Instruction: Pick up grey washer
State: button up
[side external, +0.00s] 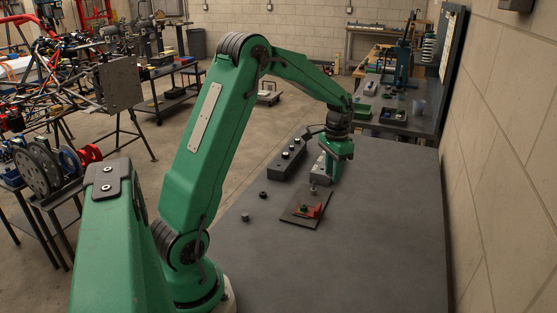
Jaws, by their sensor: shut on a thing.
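My gripper (329,174) points down over the middle of the grey table (372,240), beside a light grey block (318,175). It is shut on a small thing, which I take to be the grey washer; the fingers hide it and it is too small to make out. In front of the gripper lies a dark plate (291,217) with a red bracket (314,211) and a small green part (304,208) on it. A small grey post-like piece (313,190) stands at the plate's far edge, just below the gripper in the picture.
A long grey box (285,165) with several round knobs stands left of the gripper. A small black part (263,194) and a small grey part (245,217) lie loose on the table. The right and near parts of the table are clear. A wall (500,160) runs along the right.

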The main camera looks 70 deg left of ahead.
jog(key=shift+d+r, duration=0.35)
jog(key=shift+d, duration=0.2)
jog(key=shift+d+r, duration=0.3)
jog(key=shift+d, duration=0.2)
send_over(245, 214)
jog(key=f, duration=0.7)
jog(key=shift+w+f, duration=0.2)
jog(key=shift+w, duration=0.2)
jog(key=shift+s+f, duration=0.15)
jog(key=shift+s, duration=0.35)
jog(key=shift+f, duration=0.15)
jog(key=shift+f, duration=1.45)
